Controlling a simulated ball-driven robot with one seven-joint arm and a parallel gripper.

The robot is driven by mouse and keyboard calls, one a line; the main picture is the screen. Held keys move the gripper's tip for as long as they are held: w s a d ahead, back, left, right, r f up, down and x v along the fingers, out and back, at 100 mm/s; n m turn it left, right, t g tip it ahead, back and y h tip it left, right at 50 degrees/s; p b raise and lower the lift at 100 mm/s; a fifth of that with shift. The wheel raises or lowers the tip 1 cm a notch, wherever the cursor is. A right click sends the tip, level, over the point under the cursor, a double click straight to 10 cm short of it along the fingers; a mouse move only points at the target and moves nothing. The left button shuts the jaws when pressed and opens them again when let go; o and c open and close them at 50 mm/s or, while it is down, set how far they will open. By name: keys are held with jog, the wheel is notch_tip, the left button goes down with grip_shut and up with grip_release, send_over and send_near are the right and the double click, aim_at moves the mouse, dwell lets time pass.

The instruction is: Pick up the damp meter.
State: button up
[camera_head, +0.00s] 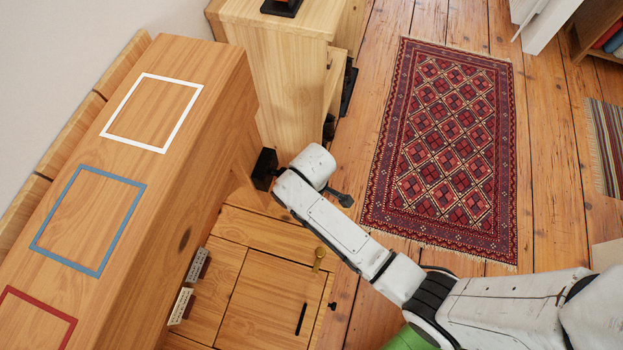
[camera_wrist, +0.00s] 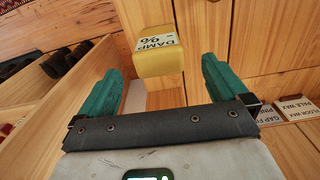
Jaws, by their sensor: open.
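The damp meter (camera_wrist: 158,56) is a yellow block with a white label reading "DAMP" and a "%" sign, seen in the wrist view at top centre. My gripper (camera_wrist: 160,82) has two green fingers set wide apart, with nothing between their tips. The meter lies just beyond the tips, roughly centred between them and apart from both. Wooden panels lie behind it; what supports it I cannot tell. In the head view my arm reaches down beside the timber beam, and I cannot make out the meter or the green fingers there.
Label cards (camera_wrist: 295,107) stand at the right. Dark shoes (camera_wrist: 62,62) sit in a shelf at left. A patterned rug (camera_head: 445,150) covers open floor.

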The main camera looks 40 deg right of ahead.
jog(key=f, duration=0.1)
jog(key=f+b, duration=0.1)
jog(key=f, duration=0.3)
jog(key=shift+w+f+b, duration=0.15)
jog(key=shift+w+b, duration=0.1)
jog(key=shift+b, duration=0.05)
jog(key=c, duration=1)
jog(key=shift+c, duration=0.3)
jog(key=shift+r, duration=0.2)
